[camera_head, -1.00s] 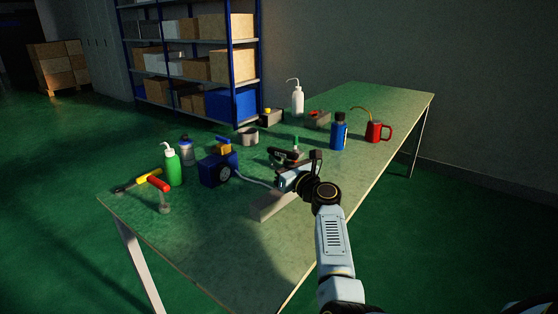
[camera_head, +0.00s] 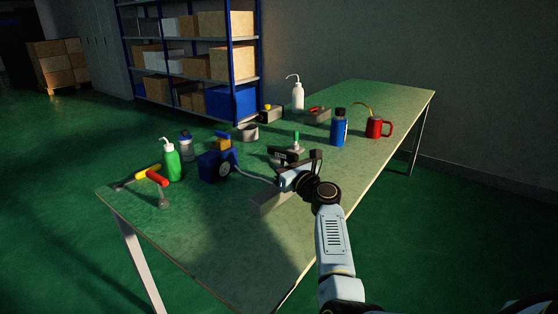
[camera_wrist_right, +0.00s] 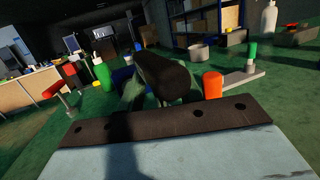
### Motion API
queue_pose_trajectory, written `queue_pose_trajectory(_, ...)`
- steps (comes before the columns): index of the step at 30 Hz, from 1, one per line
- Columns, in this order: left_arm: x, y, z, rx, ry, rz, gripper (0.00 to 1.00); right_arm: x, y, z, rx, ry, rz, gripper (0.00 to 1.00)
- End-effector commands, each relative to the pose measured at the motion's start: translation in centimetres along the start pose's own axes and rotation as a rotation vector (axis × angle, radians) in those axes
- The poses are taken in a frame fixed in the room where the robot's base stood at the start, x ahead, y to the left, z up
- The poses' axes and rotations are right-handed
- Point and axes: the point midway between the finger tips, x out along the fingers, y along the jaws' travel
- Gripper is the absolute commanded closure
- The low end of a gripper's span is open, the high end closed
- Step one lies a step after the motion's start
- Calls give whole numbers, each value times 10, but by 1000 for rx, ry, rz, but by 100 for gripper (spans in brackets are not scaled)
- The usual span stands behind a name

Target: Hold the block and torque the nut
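A long pale grey block (camera_head: 268,201) lies on the table, its far end partly hidden by my right gripper. My right gripper (camera_head: 297,165) is over the table at the far end of the block. A black tool-like piece (camera_head: 285,155) shows at its fingers; I cannot tell whether it is held. In the right wrist view a dark cylinder (camera_wrist_right: 165,76) crosses in front of the gripper, with an orange piece (camera_wrist_right: 212,85) beside it. The finger gap is hidden. I cannot make out the nut. My left gripper is not in view.
A blue press (camera_head: 214,167) stands left of the block. A green bottle (camera_head: 171,164) and a red-handled tool (camera_head: 157,178) are farther left. A blue bottle (camera_head: 338,130) and red mug (camera_head: 374,127) stand at right. The table's near left is clear.

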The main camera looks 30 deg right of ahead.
Motion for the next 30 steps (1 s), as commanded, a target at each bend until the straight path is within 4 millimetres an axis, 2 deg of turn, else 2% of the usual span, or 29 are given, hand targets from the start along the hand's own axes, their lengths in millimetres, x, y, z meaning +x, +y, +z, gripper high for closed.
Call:
queue_pose_trajectory(8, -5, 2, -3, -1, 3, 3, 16, 0, 0, -1, 0, 2, 0, 65)
queue_pose_trajectory(15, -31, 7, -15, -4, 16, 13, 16, -2, 0, -1, 0, 3, 0, 65)
queue_pose_trajectory(23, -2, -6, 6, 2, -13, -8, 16, -46, 0, 0, -1, 4, -1, 65)
queue_pose_trajectory(30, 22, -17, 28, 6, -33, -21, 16, -98, 0, 0, 0, 4, 0, 65)
